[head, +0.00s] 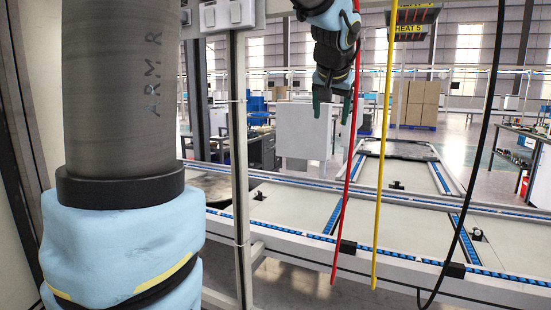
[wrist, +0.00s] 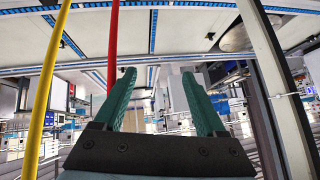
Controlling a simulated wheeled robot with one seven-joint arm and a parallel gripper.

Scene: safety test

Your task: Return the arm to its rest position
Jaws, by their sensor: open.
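My gripper (head: 332,106) hangs at the top middle of the head view, pointing down. Its dark green fingers are apart with nothing between them. In the wrist view my gripper (wrist: 163,92) also shows both green fingers spread and empty. In the head view a red cable (head: 350,150) hangs just right of my gripper. A yellow cable (head: 383,150) hangs further right. In the wrist view the red cable (wrist: 113,45) passes close by the left finger; I cannot tell whether it touches. The yellow cable (wrist: 45,90) is further left there.
A black cable (head: 484,130) hangs at the right. A grey upright post (head: 240,170) stands left of my gripper. A conveyor frame (head: 400,240) with blue roller strips runs across below. Cardboard boxes (head: 414,103) and a white cabinet (head: 303,130) stand beyond.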

